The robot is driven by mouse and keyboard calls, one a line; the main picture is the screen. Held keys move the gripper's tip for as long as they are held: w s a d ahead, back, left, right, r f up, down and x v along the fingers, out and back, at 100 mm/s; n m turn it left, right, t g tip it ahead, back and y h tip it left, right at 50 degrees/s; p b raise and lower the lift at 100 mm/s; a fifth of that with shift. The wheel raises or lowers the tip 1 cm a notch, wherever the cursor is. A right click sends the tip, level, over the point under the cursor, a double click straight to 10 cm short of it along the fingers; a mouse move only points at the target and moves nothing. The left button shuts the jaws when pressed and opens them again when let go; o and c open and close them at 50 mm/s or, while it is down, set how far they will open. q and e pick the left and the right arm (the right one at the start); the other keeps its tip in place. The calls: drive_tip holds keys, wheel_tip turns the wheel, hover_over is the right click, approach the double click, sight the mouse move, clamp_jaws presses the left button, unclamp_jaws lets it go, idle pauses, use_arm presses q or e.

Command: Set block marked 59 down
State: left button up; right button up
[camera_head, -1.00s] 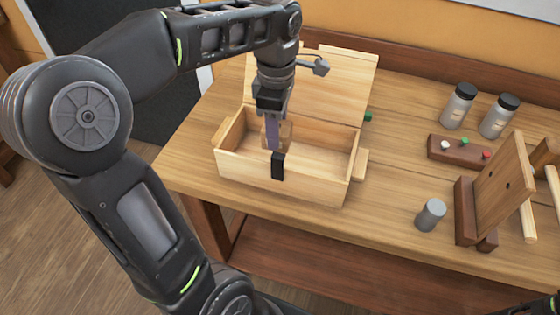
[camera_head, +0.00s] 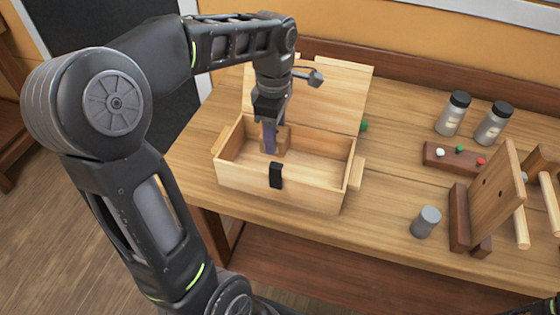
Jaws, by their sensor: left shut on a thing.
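My left gripper (camera_head: 271,138) points down into an open wooden box (camera_head: 310,192) on the workbench. It is shut on a small wooden block (camera_head: 283,141), which is partly hidden behind a finger. No number can be read on the block. The block is inside the box's walls, in its back left part, low and close to the floor. I cannot tell whether it touches the floor. My right gripper is not in view.
The box's lid (camera_head: 330,90) stands open behind it, and a black catch (camera_head: 276,175) is on its front. To the right are a grey cylinder (camera_head: 426,221), two black-capped jars (camera_head: 453,114), a peg strip (camera_head: 455,156) and an upright wooden board (camera_head: 495,195).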

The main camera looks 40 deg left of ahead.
use_arm(q)
wheel_tip(320, 180, down, 4)
drive_tip(key=shift+f, duration=0.1)
drive_tip(key=shift+f+p, duration=0.3)
drive_tip(key=shift+f, duration=1.5)
drive_tip(key=shift+f, duration=0.2)
drive_tip(key=o, duration=1.5)
drive_tip(key=shift+c, duration=0.2)
drive_tip(key=shift+r, duration=0.1)
wheel_tip(320, 180, up, 12)
drive_tip(key=shift+r, duration=0.15)
